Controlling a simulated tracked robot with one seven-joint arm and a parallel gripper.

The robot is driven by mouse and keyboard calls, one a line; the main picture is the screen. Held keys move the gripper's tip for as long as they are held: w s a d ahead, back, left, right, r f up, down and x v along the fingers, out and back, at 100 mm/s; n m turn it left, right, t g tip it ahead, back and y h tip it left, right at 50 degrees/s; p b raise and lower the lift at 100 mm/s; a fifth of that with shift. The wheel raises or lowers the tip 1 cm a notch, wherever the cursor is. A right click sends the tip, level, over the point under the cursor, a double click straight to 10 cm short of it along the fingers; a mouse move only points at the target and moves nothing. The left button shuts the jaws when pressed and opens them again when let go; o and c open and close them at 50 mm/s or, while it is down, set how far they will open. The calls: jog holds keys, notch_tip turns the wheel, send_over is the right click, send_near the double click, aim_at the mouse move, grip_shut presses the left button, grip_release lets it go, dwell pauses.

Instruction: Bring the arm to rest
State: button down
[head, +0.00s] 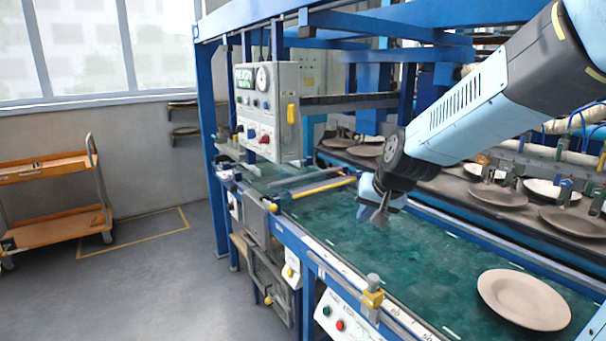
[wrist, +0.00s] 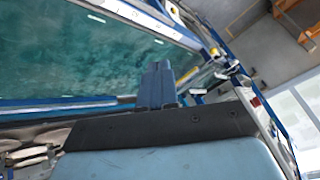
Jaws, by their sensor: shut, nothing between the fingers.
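My gripper (head: 379,217) hangs from the end of my arm above the green belt (head: 350,235) in the head view. The arm reaches in from the upper right. The gripper is shut and empty, and it points down. In the wrist view my gripper (wrist: 156,68) shows as two blue fingers close together, with the green belt (wrist: 80,55) beyond them. Nothing lies between the fingers. How high it is above the belt is hard to tell.
A beige plate (head: 523,299) lies on the belt at lower right, apart from the gripper. More plates (head: 497,195) stand on a dark rack behind. A control box (head: 267,110) hangs from the blue frame (head: 208,130). An orange cart (head: 50,205) stands left on open floor.

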jog(key=s+d+r+h, duration=0.1)
jog(key=s+d+r, duration=0.1)
jog(key=s, duration=0.4)
jog(key=s+d+r+n, duration=0.1)
jog(key=s+d+r, duration=0.1)
jog(key=s+d, duration=0.2)
jog(key=s+d+r+h, duration=0.1)
jog(key=s+d+r, duration=0.1)
jog(key=s, duration=0.8)
jog(key=shift+d+r+n+g+h, duration=0.3)
jog(key=shift+d+r+g, duration=0.1)
jog(key=shift+d, duration=0.2)
jog(key=c, duration=1.9)
grip_release()
jog(key=shift+s, duration=0.1)
dwell(1.0)
